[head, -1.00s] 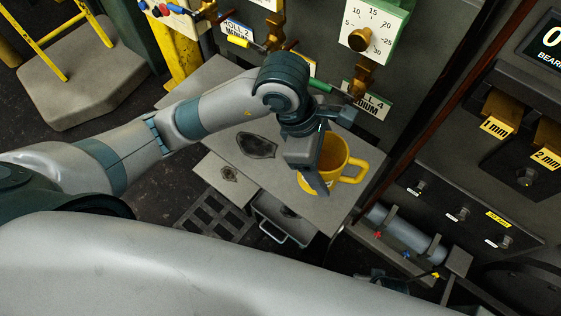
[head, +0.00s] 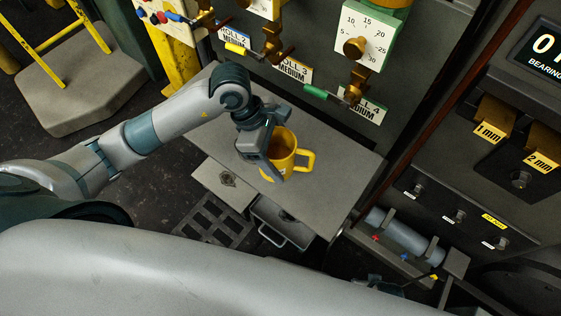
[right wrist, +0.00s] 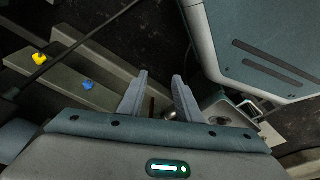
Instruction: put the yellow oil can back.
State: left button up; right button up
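The yellow oil can (head: 284,150) looks like a yellow mug with a handle on its right side. It is upright over the grey bench top (head: 345,160), at about the middle. My left gripper (head: 267,160) is at the can's left side, shut on it, and hides part of it. Whether the can's base touches the bench top cannot be told. The dark patch on the bench top is hidden behind the gripper and can. My right gripper (right wrist: 158,88) shows in the right wrist view, with its fingers apart and nothing between them.
Behind the bench stands a panel with a dial (head: 366,38), roll labels and brass handles. A lower shelf (head: 222,183) and an open drawer (head: 283,225) are at the bench front. A grey cylinder (head: 405,235) lies at right. The bench's right part is clear.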

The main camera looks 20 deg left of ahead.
aim_at(279, 155)
pick_arm(q)
jog(key=shift+f, duration=0.5)
notch_tip(279, 155, down, 2)
jog(key=shift+f, duration=0.45)
pick_arm(e)
jog(key=shift+s+d+f, duration=0.1)
jog(key=shift+s+f, duration=0.5)
jog(key=shift+s, duration=0.05)
jog(key=shift+w+r, duration=0.1)
jog(key=shift+w, duration=0.1)
pick_arm(q)
jog(key=shift+f, duration=0.1)
jog(key=o, duration=1.5)
pick_arm(e)
jog(key=shift+w+r, duration=0.35)
jog(key=shift+r, duration=0.05)
